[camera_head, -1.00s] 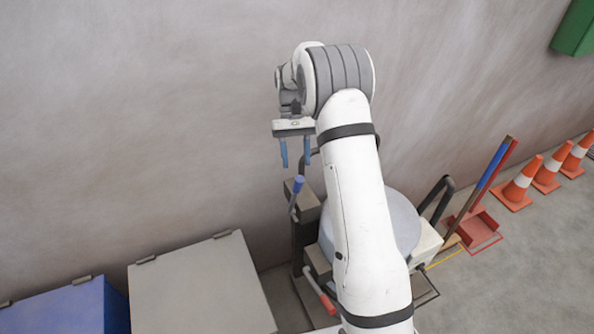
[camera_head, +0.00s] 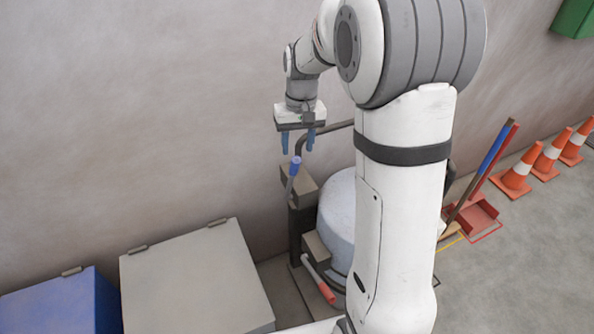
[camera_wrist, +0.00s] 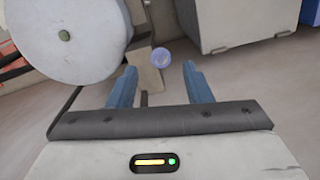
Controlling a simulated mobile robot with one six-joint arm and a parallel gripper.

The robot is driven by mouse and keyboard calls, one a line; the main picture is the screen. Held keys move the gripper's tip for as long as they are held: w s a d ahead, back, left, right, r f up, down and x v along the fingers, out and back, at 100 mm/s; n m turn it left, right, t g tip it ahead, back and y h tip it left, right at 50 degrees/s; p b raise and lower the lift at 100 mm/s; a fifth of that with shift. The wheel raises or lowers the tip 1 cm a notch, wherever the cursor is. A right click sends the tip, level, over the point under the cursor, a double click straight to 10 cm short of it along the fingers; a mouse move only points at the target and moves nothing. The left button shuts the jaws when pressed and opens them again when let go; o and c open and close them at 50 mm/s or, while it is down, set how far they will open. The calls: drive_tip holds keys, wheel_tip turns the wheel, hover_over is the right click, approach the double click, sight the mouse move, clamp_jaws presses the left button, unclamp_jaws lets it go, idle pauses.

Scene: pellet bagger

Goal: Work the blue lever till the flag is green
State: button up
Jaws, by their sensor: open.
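The blue lever (camera_head: 294,166) stands up from a dark post beside the pale round drum (camera_head: 338,215), its blue knob at the top. My gripper (camera_head: 298,143) is open and empty, pointing down just above the knob. In the wrist view the blue knob (camera_wrist: 161,57) lies beyond and roughly between the two blue fingertips (camera_wrist: 158,72), not touching either as far as I can tell. A second lever with a red grip (camera_head: 326,292) sits lower on the machine. I see no flag; my arm hides part of the machine.
A grey lidded box (camera_head: 195,285) and a blue box (camera_head: 60,305) stand at the left. A broom and red dustpan (camera_head: 474,217) and orange cones (camera_head: 516,180) stand at the right. The wall runs close behind the machine.

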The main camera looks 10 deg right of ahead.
sight(295, 170)
drive_tip(key=shift+s+f, duration=0.2)
drive_tip(key=shift+f, duration=0.1)
drive_tip(key=f, duration=0.2)
drive_tip(key=f+p, duration=0.1)
drive_tip(key=f, duration=0.4)
drive_tip(key=shift+w+a+f, duration=0.1)
drive_tip(key=shift+a, duration=0.2)
drive_tip(key=shift+c, duration=0.2)
clamp_jaws()
